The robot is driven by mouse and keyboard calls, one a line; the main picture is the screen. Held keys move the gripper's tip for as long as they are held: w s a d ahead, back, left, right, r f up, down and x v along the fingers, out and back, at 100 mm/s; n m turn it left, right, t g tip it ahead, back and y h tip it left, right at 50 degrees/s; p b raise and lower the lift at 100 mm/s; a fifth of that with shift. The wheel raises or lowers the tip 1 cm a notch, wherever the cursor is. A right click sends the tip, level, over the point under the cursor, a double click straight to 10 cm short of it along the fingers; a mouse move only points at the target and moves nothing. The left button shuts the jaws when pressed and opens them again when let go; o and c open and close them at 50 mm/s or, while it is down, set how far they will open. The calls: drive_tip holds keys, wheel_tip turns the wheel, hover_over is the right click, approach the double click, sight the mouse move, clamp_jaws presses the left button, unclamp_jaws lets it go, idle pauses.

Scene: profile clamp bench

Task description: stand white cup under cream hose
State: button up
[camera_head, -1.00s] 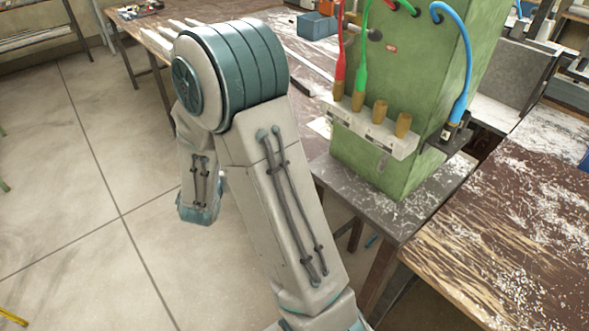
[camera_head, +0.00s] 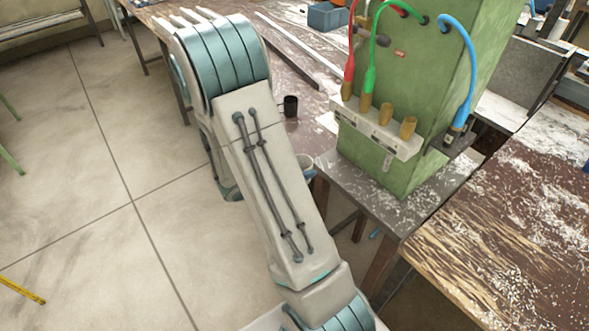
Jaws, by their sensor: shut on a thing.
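A small pale cup-like rim (camera_head: 307,161) shows just right of my forearm, at the left edge of the green machine's stand. The rest of it is hidden behind the arm, so I cannot tell whether it is the white cup or what holds it. My gripper is hidden behind my own arm. The green machine (camera_head: 412,85) has a pale front rail (camera_head: 375,131) with several brass nozzles. A red hose (camera_head: 350,60) and a green hose (camera_head: 370,62) run to two of them. I see no cream hose.
A black cup (camera_head: 291,106) stands on the brown table behind my arm. A blue hose (camera_head: 470,75) runs to a fitting on the machine's right side. A blue bin (camera_head: 327,17) is at the back.

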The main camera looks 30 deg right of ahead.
drive_tip(key=shift+w+d+f+b, duration=0.25)
drive_tip(key=shift+d+b, duration=0.35)
drive_tip(key=shift+d, duration=1.6)
drive_tip(key=shift+w+d+f+b, duration=0.1)
drive_tip(key=shift+d+f+b, duration=0.4)
drive_tip(key=shift+d, duration=1.7)
drive_tip(key=shift+w+d+f+b, duration=0.2)
drive_tip(key=shift+d+b, duration=0.5)
drive_tip(key=shift+d, duration=1.5)
drive_tip(key=shift+a, duration=0.15)
drive_tip(key=shift+f+b, duration=0.3)
drive_tip(key=shift+b, duration=0.25)
drive_tip(key=o, duration=1.1)
drive_tip(key=shift+o, duration=0.2)
drive_tip(key=shift+s+a, duration=0.15)
drive_tip(key=shift+a, duration=1.5)
drive_tip(key=shift+s+a, duration=0.15)
drive_tip(key=shift+a, duration=1.55)
drive_tip(key=shift+s+a, duration=0.15)
drive_tip(key=shift+a, duration=1.5)
